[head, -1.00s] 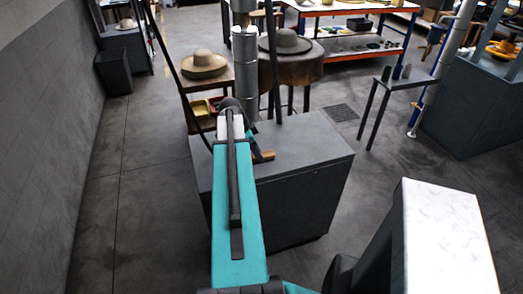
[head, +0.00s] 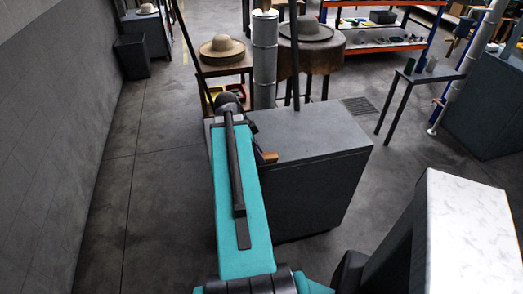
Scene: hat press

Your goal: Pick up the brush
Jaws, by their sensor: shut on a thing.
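The brush (head: 270,157) shows in the head view as a small light-brown wooden piece at the right side of my teal arm, over the grey cabinet top. Most of it is hidden behind the arm. My gripper (head: 259,153) shows only as a dark sliver beside the wooden piece, and its jaws are mostly hidden under the arm. It is shut on the brush. I cannot tell how far the brush is above the cabinet top.
The grey cabinet (head: 320,142) has free room on its right side. A metal column (head: 264,60) stands behind it. A small dark table (head: 430,76) stands right. Floor at left is clear.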

